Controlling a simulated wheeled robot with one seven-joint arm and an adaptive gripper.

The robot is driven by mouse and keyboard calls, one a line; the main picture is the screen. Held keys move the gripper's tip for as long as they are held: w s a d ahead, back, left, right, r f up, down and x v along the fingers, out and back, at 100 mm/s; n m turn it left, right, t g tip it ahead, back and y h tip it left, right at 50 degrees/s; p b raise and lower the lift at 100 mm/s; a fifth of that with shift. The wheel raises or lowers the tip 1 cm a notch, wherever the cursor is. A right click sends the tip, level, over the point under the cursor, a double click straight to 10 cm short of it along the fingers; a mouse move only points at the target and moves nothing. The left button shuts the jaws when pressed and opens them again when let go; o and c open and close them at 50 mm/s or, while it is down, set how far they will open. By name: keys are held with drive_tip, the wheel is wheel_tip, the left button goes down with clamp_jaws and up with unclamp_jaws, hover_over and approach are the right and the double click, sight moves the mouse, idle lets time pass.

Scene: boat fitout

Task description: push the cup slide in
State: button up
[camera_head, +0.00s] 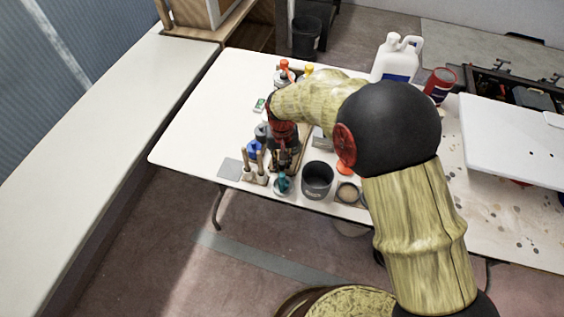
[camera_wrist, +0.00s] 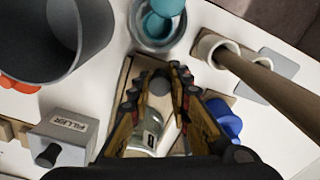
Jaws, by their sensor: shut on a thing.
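In the wrist view, my gripper (camera_wrist: 160,88) points down into a narrow brown wooden frame (camera_wrist: 124,76). Its two fingers are closed around a small grey round piece (camera_wrist: 159,84), perhaps a knob of the cup slide; I cannot tell for sure. A pale labelled container (camera_wrist: 152,132) shows between the fingers, partly hidden. In the head view, my gripper (camera_head: 286,152) is low over the near left part of the table, and it hides most of the slide.
A dark pot (camera_head: 317,178) stands close by on the table (camera_head: 200,115). A grey filler box (camera_wrist: 62,137), a teal-topped jar (camera_wrist: 157,25) and a holder with wooden handles (camera_head: 255,165) crowd the gripper. A white jug (camera_head: 397,60) stands behind. The table's left part is clear.

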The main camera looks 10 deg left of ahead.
clamp_jaws()
drive_tip(key=shift+w, duration=0.25)
drive_tip(key=w+p, duration=0.1)
drive_tip(key=w, duration=0.3)
drive_tip(key=w+p, duration=0.1)
drive_tip(key=w, duration=0.3)
drive_tip(key=w+d+p, duration=0.1)
drive_tip(key=w, duration=0.3)
drive_tip(key=shift+w+p, duration=0.4)
drive_tip(key=shift+r, duration=0.1)
drive_tip(key=o, duration=0.6)
unclamp_jaws()
drive_tip(key=shift+w, duration=0.15)
drive_tip(key=shift+o, duration=1.2)
